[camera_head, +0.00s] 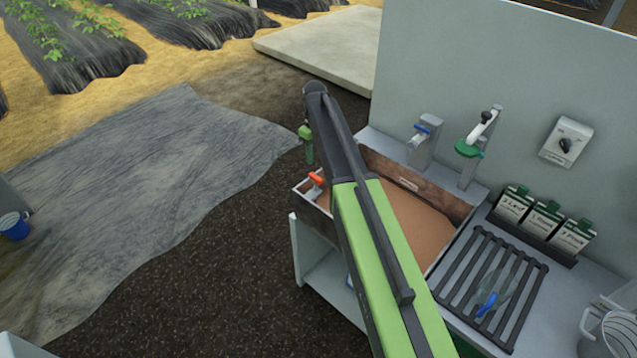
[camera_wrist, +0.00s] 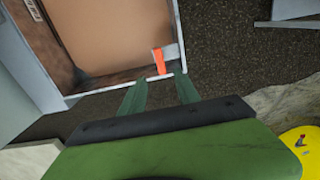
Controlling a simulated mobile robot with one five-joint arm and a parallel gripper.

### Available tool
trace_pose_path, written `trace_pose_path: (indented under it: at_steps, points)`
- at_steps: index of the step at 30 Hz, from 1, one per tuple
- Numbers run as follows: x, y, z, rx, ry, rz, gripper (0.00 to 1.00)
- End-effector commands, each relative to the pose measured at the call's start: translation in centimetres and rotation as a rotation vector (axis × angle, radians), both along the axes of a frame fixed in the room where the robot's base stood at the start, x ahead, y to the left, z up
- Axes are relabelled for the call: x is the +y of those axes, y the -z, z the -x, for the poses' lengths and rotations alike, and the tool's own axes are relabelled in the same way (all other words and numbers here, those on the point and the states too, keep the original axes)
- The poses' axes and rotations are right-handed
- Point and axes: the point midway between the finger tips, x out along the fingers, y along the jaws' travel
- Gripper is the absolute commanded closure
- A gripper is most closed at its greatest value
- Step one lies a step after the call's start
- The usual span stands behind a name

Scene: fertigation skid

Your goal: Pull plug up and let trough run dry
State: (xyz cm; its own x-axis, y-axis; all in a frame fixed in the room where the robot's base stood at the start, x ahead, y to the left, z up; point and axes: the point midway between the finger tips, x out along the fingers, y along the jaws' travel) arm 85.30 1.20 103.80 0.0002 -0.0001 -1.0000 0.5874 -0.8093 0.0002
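The trough (camera_head: 409,171) is a metal basin with brown inner walls and a flat brown surface, which looks like muddy water. It also shows in the wrist view (camera_wrist: 140,82). An orange-red handle (camera_head: 316,179) sits on a pale grey fitting at the trough's left corner; it also shows in the wrist view (camera_wrist: 158,61). I cannot tell whether this is the plug. My gripper (camera_head: 309,158) points down just outside that corner. In the wrist view, its green fingers (camera_wrist: 160,83) are apart and empty, with the orange handle beyond them. My arm hides part of the trough.
A blue-handled tap (camera_head: 421,131) and a green-collared spout (camera_head: 475,139) stand behind the trough. A slatted rack (camera_head: 490,285), labelled packets (camera_head: 543,220) and a clear jug (camera_head: 612,325) are on the right. Open dark ground lies left of the skid.

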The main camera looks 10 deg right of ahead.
Motion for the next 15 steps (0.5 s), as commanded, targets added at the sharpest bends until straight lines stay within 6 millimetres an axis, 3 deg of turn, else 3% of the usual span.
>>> trace_pose_path:
  at_steps: [1, 9, 15]
  points:
    - [0.0, 2.2, 0.0, 0.000, 0.000, 0.000, 0.62]
    - [0.0, 7.7, 0.0, 0.000, 0.001, 0.000, 0.62]
    - [0.0, 9.8, 0.0, 0.000, 0.001, 0.000, 0.62]
